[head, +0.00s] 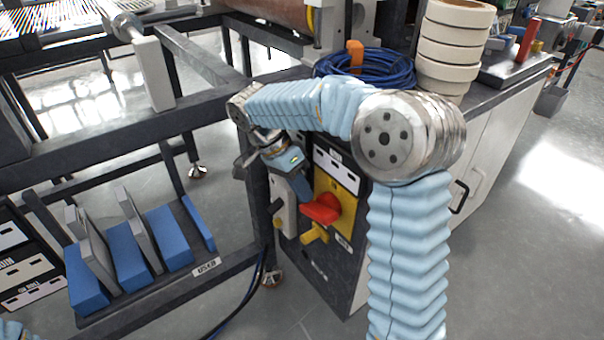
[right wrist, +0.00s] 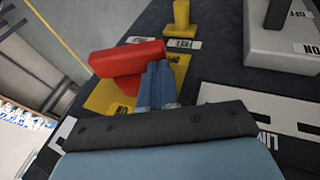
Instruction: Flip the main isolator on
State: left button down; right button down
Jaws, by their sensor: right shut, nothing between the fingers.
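The main isolator is a red handle (head: 322,209) on a yellow plate (head: 341,190), on the dark front of the cabinet. In the head view the handle lies roughly level. In the right wrist view the red handle (right wrist: 128,62) is beside my fingertips, and an ON label shows on the yellow plate (right wrist: 112,97). My right gripper (head: 304,190) is shut and empty, its blue fingers (right wrist: 158,75) close against the handle's side; I cannot tell whether they touch. My left gripper is not in view.
A yellow knob (head: 314,234) sits below the isolator. A grey switch box (head: 283,204) with a lever is left of it; its OFF and ON labels show in the right wrist view. A dark frame (head: 258,190) stands close left. Rolls (head: 455,45) and blue cable (head: 370,68) lie on top.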

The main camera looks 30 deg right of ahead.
aim_at(302, 205)
jog(key=shift+g, duration=0.8)
notch_tip(302, 205, down, 5)
jog(key=shift+r+p, duration=0.15)
jog(key=shift+p, duration=0.55)
jog(key=shift+f, duration=0.25)
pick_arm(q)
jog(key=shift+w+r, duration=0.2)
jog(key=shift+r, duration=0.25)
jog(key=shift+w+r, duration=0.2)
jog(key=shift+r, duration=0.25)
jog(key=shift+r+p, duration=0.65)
pick_arm(e)
jog(key=v, duration=1.4)
jog(key=shift+a, duration=0.2)
jog(key=shift+s+f, duration=0.1)
jog(key=shift+f, duration=0.05)
